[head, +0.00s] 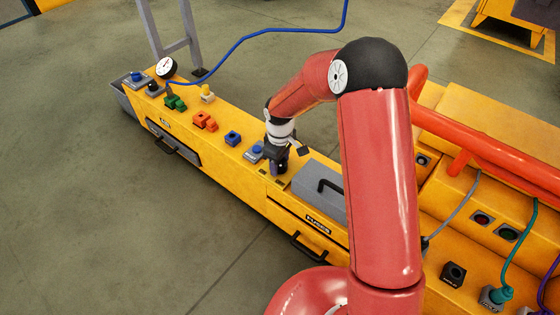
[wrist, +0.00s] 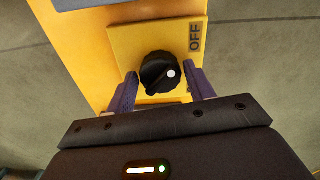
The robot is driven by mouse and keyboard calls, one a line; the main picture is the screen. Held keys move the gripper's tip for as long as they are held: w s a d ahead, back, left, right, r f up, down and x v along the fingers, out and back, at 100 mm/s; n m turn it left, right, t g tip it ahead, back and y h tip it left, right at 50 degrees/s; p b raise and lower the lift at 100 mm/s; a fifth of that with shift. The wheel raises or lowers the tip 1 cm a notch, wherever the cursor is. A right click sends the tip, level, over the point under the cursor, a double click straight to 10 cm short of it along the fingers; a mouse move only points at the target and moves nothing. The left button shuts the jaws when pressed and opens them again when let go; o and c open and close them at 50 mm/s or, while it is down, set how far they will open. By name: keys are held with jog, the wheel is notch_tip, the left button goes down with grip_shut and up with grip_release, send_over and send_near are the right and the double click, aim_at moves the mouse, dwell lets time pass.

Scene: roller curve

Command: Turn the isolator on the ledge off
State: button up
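The isolator (wrist: 158,72) is a black ribbed rotary knob on a yellow plate (wrist: 125,40) in the wrist view. The word OFF (wrist: 195,37) is printed sideways on the plate, up and right of the knob. My gripper (wrist: 162,76) has one dark finger on each side of the knob, with small gaps showing, so it looks open around it. In the head view my gripper (head: 278,163) is low over the yellow ledge (head: 240,158) and hides the isolator.
Left of my gripper, a blue button (head: 256,150), blue block (head: 233,138), orange blocks (head: 204,121) and green blocks (head: 175,102) sit on the ledge. A grey lidded box (head: 315,185) stands close on the right. A gauge (head: 166,67) stands at the far end.

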jog(key=shift+o, duration=1.1)
jog(key=shift+r+p, duration=0.55)
jog(key=shift+r, duration=3.35)
